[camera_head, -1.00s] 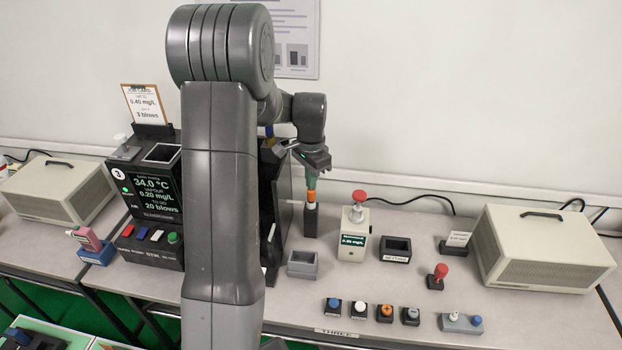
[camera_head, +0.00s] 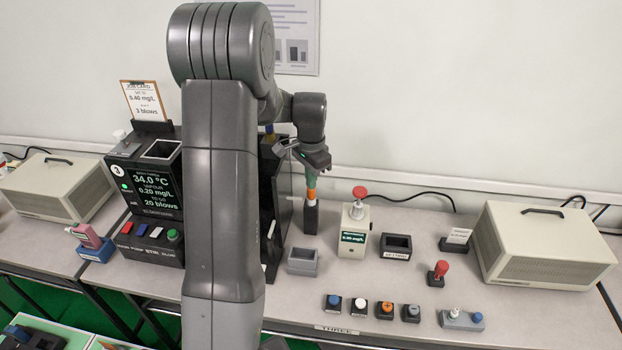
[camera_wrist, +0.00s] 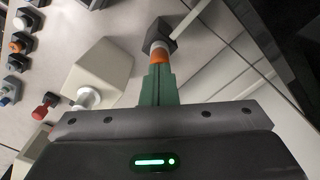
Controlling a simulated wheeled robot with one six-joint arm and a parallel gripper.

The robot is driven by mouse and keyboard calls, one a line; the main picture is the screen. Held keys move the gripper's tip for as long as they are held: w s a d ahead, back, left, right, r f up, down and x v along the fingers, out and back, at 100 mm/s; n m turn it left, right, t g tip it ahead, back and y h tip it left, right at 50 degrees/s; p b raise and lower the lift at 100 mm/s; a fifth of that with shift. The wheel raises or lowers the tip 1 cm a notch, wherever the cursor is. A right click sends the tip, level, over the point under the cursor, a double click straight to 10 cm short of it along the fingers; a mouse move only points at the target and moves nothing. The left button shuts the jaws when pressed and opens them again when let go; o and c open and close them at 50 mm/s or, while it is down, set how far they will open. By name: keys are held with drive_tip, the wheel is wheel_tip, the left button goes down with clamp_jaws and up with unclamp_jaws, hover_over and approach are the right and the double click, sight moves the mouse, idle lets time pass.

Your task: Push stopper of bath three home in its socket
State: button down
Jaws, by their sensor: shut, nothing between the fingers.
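An orange-topped piece that looks like the stopper (camera_head: 311,194) stands in the top of a dark upright socket block (camera_head: 311,218), right of the black unit marked 3 (camera_head: 150,185). In the wrist view the orange top (camera_wrist: 158,57) has a pale ring below it, then the dark block (camera_wrist: 160,32). My gripper (camera_head: 309,183) points down with its green fingers shut and empty. Its tips (camera_wrist: 159,72) are right on top of the orange part, touching or nearly so. How deep the stopper sits is hard to tell.
A cream meter with a red knob (camera_head: 354,238) stands close right of the socket block. A grey open box (camera_head: 303,262) lies in front. Several coloured knobs (camera_head: 359,306) line the table's front edge. My arm hides part of the black unit.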

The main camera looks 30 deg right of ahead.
wheel_tip(320, 180, up, 3)
drive_tip(key=p, duration=0.2)
drive_tip(key=shift+r+p, duration=0.2)
drive_tip(key=shift+p, duration=0.15)
wheel_tip(320, 180, up, 14)
drive_tip(key=b, duration=0.1)
drive_tip(key=shift+f, duration=0.2)
wheel_tip(320, 180, down, 16)
drive_tip(key=shift+r, duration=0.25)
drive_tip(key=shift+f+b, duration=0.65)
drive_tip(key=shift+b, duration=0.05)
drive_tip(key=shift+r, duration=0.1)
